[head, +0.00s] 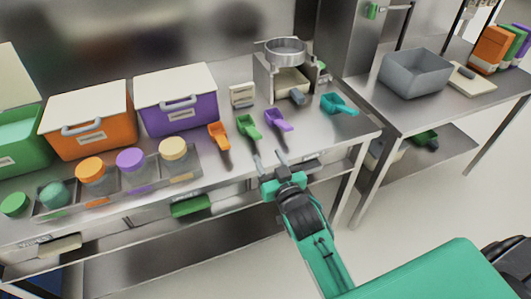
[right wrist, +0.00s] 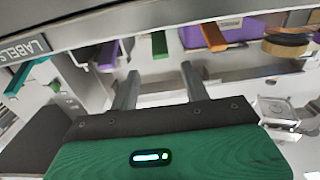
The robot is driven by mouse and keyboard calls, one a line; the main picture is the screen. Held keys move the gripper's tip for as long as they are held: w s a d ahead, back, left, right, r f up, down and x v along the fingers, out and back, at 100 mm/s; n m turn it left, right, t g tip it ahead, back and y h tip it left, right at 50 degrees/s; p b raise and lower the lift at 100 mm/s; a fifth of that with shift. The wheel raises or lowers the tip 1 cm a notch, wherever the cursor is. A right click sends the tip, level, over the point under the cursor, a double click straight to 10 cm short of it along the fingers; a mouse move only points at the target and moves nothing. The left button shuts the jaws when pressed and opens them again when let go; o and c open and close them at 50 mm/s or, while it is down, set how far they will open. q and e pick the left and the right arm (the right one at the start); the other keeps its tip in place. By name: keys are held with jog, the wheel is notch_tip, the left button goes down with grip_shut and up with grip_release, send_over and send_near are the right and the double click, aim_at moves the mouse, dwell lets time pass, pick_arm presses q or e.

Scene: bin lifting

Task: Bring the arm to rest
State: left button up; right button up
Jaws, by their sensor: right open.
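My right gripper (head: 268,160) is open and empty in the head view, at the front edge of the steel table (head: 240,178), near the green scoop. In the right wrist view its two grey fingers (right wrist: 158,88) stand apart with nothing between them. My green right arm reaches up to it from the lower right. My left gripper does not show in either view.
An orange bin (head: 88,122), a purple bin (head: 178,102) and a green bin (head: 18,140) stand on the table. Orange (head: 218,135), green (head: 248,127), purple (head: 278,120) and teal (head: 338,104) scoops lie near the front. A grey tub (head: 416,74) sits on the right table.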

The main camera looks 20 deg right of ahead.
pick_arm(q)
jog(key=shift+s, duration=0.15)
pick_arm(e)
jog(key=shift+s, duration=0.2)
jog(key=s+d+f+n+g, duration=0.1)
jog(key=s+f+g, duration=0.4)
jog(key=s, duration=0.4)
jog(key=s+d+f+g, duration=0.1)
jog(key=s+f+g, duration=0.4)
jog(key=s, duration=0.4)
jog(key=s+d+f+n+g, duration=0.1)
jog(key=s+d+f+g, duration=0.1)
jog(key=s+f+g, duration=0.5)
notch_tip(320, 180, down, 25)
jog(key=s+t+p, duration=0.1)
jog(key=s+p, duration=0.2)
jog(key=p, duration=0.1)
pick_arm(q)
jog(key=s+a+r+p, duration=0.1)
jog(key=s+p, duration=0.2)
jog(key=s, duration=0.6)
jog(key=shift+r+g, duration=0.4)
pick_arm(e)
jog(key=s+d+f+g, duration=0.1)
jog(key=s+d+f, duration=0.1)
jog(key=s+f, duration=1.4)
jog(key=shift+s+d+f+h, duration=0.15)
jog(key=shift+s+d+h, duration=0.2)
jog(key=shift+s, duration=0.85)
